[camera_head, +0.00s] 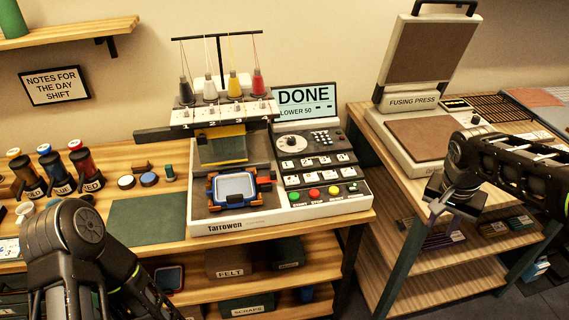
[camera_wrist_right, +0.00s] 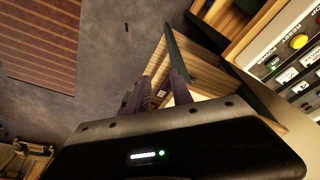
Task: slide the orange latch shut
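My right gripper (camera_head: 434,208) is well to the right of the machine, in front of the fusing press table, touching nothing. In the right wrist view its two fingers (camera_wrist_right: 158,92) are apart with nothing between them. My left arm shows at the lower left, but its gripper is out of view.
The machine's button panel (camera_head: 318,170) is right of the hoop. A fusing press (camera_head: 415,135) with its lid raised stands on the right table. A gap separates the two tables.

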